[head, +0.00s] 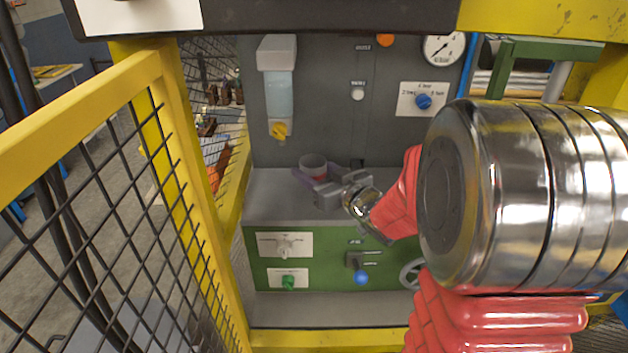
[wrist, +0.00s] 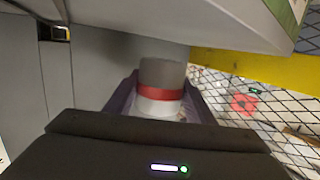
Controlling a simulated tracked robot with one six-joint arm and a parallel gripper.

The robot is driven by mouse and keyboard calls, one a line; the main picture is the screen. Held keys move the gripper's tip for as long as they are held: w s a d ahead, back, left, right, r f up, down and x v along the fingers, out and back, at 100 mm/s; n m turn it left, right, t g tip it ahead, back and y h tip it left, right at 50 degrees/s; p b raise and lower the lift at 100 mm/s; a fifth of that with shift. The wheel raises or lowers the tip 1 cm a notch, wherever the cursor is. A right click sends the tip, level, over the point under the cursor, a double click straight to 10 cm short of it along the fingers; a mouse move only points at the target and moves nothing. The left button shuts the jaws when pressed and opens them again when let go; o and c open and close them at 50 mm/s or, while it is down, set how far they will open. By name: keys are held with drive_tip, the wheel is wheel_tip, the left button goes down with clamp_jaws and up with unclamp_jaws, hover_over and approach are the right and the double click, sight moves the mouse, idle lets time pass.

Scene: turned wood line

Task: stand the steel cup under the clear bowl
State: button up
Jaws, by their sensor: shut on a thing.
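The steel cup (head: 313,162) is a small grey cylinder with a red band. In the wrist view the cup (wrist: 161,75) sits between the two dark purple fingers. My gripper (head: 317,174) is shut on it, and the cup looks about upright. The clear bowl (head: 279,97) is a pale blue see-through cylinder under a light grey head on the back panel, with a yellow knob (head: 279,130) at its lower end. The cup is lower than the knob and to its right, apart from it. I cannot tell whether the cup touches the ledge.
A grey ledge (head: 270,196) runs below the panel, with bare room left of the cup. A green front (head: 325,275) with knobs lies under it. A yellow-framed mesh guard (head: 170,140) stands at the left. My red-sleeved arm covers the right side.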

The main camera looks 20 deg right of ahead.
wheel_tip(320, 180, down, 3)
drive_tip(key=shift+r, duration=0.1)
drive_tip(key=shift+w+f, duration=0.15)
drive_tip(key=shift+f, duration=0.05)
drive_tip(key=o, duration=1.1)
drive_tip(key=shift+f, duration=0.1)
